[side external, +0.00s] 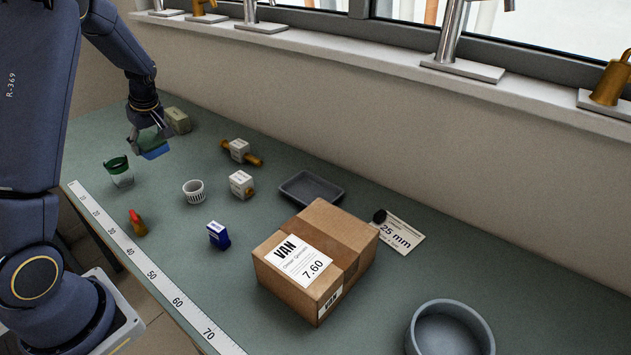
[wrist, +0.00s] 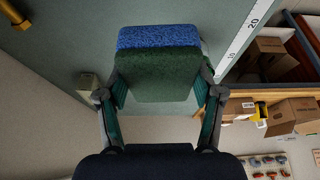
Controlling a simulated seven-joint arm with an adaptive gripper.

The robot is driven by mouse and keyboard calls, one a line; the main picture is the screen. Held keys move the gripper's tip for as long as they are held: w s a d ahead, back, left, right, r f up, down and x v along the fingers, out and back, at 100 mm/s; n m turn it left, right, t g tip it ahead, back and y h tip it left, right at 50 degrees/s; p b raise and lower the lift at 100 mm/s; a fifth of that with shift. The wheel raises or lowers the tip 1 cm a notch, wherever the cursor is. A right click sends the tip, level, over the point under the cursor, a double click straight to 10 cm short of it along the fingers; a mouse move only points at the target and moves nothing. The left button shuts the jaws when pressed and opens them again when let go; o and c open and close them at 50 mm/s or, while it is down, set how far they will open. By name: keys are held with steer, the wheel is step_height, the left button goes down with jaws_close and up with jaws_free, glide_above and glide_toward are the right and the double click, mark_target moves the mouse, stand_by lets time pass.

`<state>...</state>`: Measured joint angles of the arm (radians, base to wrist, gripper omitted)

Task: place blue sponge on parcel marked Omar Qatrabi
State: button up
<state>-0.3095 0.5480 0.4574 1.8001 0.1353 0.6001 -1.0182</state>
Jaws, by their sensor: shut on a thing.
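The blue sponge (side external: 155,152) is blue on one side and dark green on the other. My gripper (side external: 149,136) is shut on it at the far left end of the bench. In the wrist view the sponge (wrist: 158,65) sits between both fingers, its green face towards the camera. In the side view it is close to the bench top; I cannot tell if it touches. The parcel (side external: 318,258) is a brown cardboard box at the middle right. Its white label reads "VAN", a small name line that looks like Omar Qatrabi, and "7.60". Its top is bare.
A grey bowl (side external: 450,330) is at front right.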

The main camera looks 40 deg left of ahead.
mark_target(147, 149)
steer(key=shift+m, duration=0.4)
steer(key=d, duration=0.1)
steer(key=s+d, duration=0.2)
steer(key=shift+s+d+f, duration=0.1)
steer(key=shift+s+f, duration=0.15)
steer(key=shift+f, duration=0.05)
steer(key=d+r+m+t+h, duration=0.1)
steer(key=d+r+m+t, duration=0.2)
steer(key=d, duration=0.8)
steer(key=d+r+m, duration=0.3)
steer(key=d+m, duration=0.2)
steer(key=d, duration=0.6)
steer(key=s+d+r+m+t+h, duration=0.1)
steer(key=s+d+r+m+h, duration=0.15)
steer(key=d+m, duration=0.45)
steer(key=s+d+r+m+t+h, duration=0.1)
steer(key=s+d+r+m, duration=0.2)
steer(key=d, duration=0.8)
steer(key=shift+n+g, duration=0.3)
steer(key=w+d+f, duration=0.1)
steer(key=w+f, duration=0.2)
steer(key=w+d+f, duration=0.2)
steer(key=w+f, duration=0.1)
steer(key=w, duration=0.1)
steer(key=w+d+f, duration=0.1)
steer(key=w+f, duration=0.2)
steer(key=w, duration=0.1)
steer(key=shift+w+d+f, duration=0.3)
steer(key=shift+w+f, duration=0.25)
steer(key=shift+f, duration=1.65)
